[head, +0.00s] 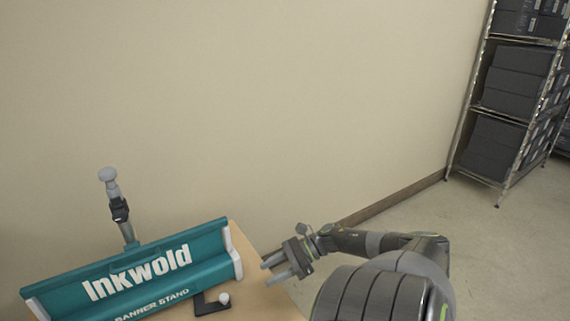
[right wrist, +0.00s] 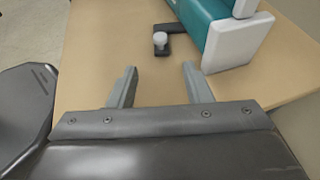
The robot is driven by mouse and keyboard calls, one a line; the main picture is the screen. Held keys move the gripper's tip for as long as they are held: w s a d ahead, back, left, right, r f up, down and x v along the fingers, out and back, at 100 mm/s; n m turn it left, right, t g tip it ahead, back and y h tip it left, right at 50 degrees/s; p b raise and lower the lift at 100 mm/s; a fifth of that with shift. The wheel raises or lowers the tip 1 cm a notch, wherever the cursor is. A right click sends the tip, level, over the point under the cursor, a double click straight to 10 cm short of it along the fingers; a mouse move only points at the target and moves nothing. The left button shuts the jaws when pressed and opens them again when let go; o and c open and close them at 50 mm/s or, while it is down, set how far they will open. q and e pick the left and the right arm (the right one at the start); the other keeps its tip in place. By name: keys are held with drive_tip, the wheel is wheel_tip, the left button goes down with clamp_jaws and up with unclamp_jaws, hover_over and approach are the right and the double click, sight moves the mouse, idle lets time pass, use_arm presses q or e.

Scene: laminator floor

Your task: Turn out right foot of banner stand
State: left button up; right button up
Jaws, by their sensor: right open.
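The teal banner stand (head: 130,272) with "Inkwold" lettering lies along a wooden table, with white end caps. Its right foot (head: 208,305) is a dark flat piece with a small white knob, sticking out from the stand's front side near the right end. The right foot also shows in the right wrist view (right wrist: 160,44), its knob ahead of my fingers. My right gripper (head: 279,269) is open and empty, to the right of the stand's right end cap. In the right wrist view its two fingers (right wrist: 158,88) are apart, with bare tabletop between them. My left gripper is not in view.
The wooden table (head: 258,297) has bare top around the foot. A pole with a grey knob (head: 108,174) rises behind the stand. A plain wall is behind. A metal shelf (head: 512,95) with dark boxes stands far right, with open floor (head: 480,240) before it.

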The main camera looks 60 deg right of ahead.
drive_tip(key=v, duration=0.4)
drive_tip(key=shift+d+r, duration=0.1)
